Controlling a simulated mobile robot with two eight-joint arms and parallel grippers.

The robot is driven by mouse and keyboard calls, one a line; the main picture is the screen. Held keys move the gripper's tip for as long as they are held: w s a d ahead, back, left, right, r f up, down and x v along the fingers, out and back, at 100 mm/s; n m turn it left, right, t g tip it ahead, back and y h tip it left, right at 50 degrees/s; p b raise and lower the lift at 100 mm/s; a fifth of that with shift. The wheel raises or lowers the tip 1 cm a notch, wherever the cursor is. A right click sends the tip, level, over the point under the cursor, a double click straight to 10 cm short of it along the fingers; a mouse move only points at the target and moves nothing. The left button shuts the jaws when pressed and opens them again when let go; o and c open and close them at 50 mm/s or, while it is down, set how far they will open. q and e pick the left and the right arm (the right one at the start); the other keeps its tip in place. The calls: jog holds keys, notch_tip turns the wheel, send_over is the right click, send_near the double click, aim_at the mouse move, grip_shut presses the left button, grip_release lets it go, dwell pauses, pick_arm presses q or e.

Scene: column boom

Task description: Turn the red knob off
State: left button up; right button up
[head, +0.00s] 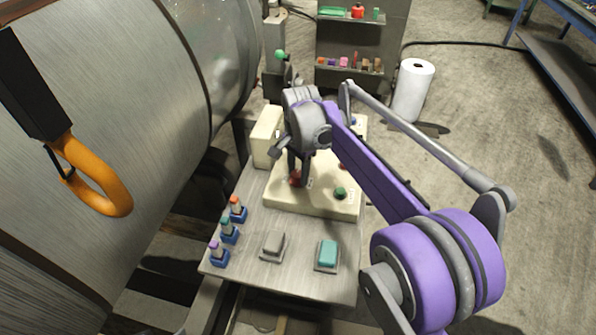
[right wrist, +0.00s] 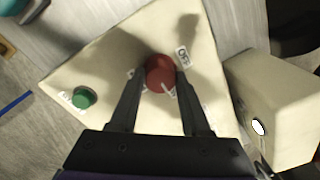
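The red knob (right wrist: 160,72) sits on a cream control box (right wrist: 110,60). A white pointer mark on it points toward the lower right in the right wrist view, away from the "OFF" label (right wrist: 183,57) at its upper right. Another label beside the left finger is partly hidden. My right gripper (right wrist: 159,75) is open, with one finger on each side of the knob and a small gap to it on both sides. In the head view, the red knob (head: 294,181) shows partly behind my right gripper (head: 299,172). My left gripper is not in view.
A green knob (head: 340,193) is on the same box. Several coloured switches (head: 229,230), a grey button (head: 273,244) and a teal button (head: 327,254) are on the metal table in front. A large metal cylinder (head: 110,80) and an orange loop (head: 105,190) are at left.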

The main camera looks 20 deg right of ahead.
grip_shut()
jog(key=shift+n, duration=0.4)
jog(key=n, duration=0.3)
jog(key=shift+w+n+p, duration=0.1)
jog(key=shift+n+p, duration=0.3)
jog(key=n, duration=0.4)
jog(key=shift+n+p, duration=0.3)
jog(key=n, duration=0.8)
jog(key=shift+n+g+p, duration=0.3)
jog(key=shift+p, duration=0.05)
